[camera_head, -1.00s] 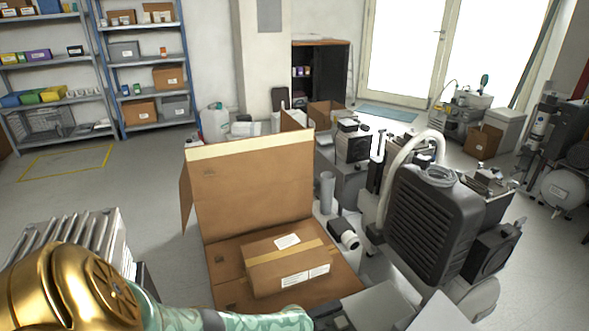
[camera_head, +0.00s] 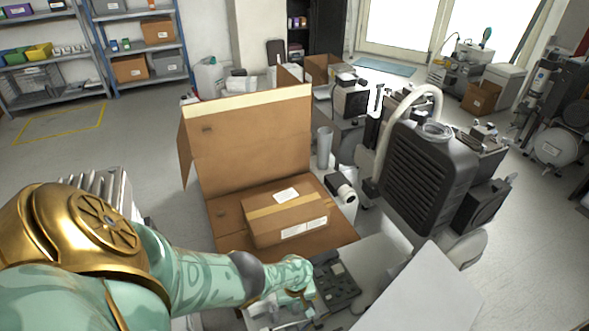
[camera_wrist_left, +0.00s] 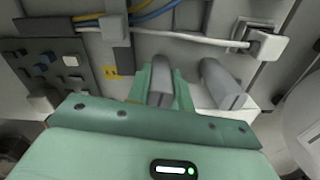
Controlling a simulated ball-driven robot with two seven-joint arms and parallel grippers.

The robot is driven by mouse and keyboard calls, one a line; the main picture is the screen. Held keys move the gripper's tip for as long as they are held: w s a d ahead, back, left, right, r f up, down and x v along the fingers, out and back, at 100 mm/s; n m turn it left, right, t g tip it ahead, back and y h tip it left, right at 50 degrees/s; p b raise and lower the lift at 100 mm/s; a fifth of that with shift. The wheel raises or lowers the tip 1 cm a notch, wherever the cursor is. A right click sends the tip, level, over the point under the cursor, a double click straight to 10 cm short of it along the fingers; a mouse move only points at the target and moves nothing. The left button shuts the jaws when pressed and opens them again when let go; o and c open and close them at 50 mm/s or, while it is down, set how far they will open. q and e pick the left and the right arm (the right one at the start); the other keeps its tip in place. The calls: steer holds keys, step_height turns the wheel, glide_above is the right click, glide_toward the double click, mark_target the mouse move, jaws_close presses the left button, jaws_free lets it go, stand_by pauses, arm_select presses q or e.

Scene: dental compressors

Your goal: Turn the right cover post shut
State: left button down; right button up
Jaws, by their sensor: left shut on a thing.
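Two grey cover posts stand out from a pale panel in the left wrist view. One post (camera_wrist_left: 161,82) is between the green fingers of my left gripper (camera_wrist_left: 160,88), which is shut on it. The other post (camera_wrist_left: 221,83) stands free to its right, with a slot across its end. In the head view my left gripper (camera_head: 297,295) reaches down at the bottom centre beside a dark control box (camera_head: 337,284); the posts are not distinguishable there. My right gripper is not in view.
The control box (camera_wrist_left: 45,65) and a white plug (camera_wrist_left: 267,46) with cable flank the posts. An open cardboard box (camera_head: 250,140) with a parcel (camera_head: 286,217) stands just behind my left arm. A black ribbed unit (camera_head: 425,175) and pale flat panel (camera_head: 425,300) stand to the right.

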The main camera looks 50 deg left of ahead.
arm_select(q)
steer(key=shift+d+n, duration=0.1)
steer(key=shift+n, duration=0.9)
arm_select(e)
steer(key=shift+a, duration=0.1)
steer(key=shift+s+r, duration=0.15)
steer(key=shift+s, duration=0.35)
